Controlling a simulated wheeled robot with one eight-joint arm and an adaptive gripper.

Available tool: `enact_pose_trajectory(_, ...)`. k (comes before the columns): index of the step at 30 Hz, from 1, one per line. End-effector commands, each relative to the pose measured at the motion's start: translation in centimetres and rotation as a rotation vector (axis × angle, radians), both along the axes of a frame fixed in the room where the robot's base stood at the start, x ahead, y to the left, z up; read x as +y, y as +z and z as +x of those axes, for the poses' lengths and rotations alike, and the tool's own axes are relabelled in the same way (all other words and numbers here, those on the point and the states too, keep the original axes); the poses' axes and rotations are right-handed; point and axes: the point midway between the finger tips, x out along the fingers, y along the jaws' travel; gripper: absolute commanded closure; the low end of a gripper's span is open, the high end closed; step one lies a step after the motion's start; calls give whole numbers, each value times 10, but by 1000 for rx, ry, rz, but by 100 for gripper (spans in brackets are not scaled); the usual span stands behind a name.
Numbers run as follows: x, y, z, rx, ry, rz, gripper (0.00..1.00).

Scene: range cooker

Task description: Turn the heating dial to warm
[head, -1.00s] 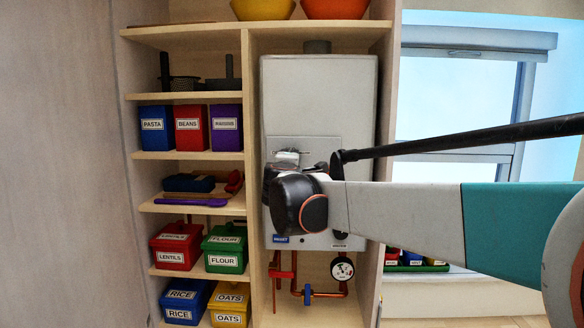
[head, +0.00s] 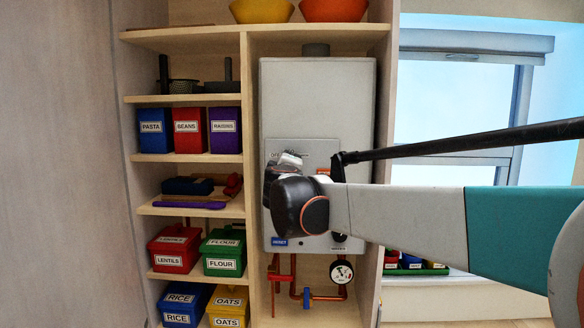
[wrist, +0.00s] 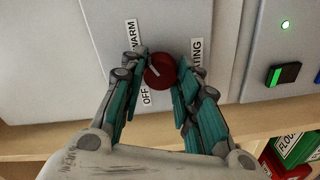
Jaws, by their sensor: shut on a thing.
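The heating dial (wrist: 161,70) is a round dark red knob with a white pointer mark, on a grey panel in the wrist view. My gripper (wrist: 162,80) is shut on it, with one finger on each side. The mark points to the upper left, between the OFF label (wrist: 146,98) and the WARM label (wrist: 131,35). A third label, ending in "TING" (wrist: 197,50), is partly hidden by the right finger. In the head view, my gripper (head: 286,163) is in front of the grey boiler (head: 318,95), and my wrist hides the dial.
A green-lit switch (wrist: 284,74) is on the panel to the right in the wrist view. Copper pipes with a gauge (head: 342,270) are below the boiler. Shelves with labelled boxes (head: 188,130) stand to its left, and a window (head: 450,95) to its right.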

Motion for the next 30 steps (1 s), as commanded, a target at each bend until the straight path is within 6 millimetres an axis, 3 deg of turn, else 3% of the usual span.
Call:
enact_pose_trajectory(1,0,-1,0,1,0,2,94)
enact_pose_trajectory(2,0,-1,0,1,0,2,66)
enact_pose_trajectory(4,0,-1,0,1,0,2,50)
enact_pose_trajectory(19,1,0,0,2,1,-52,50)
enact_pose_trajectory(30,1,1,0,14,1,-420,50)
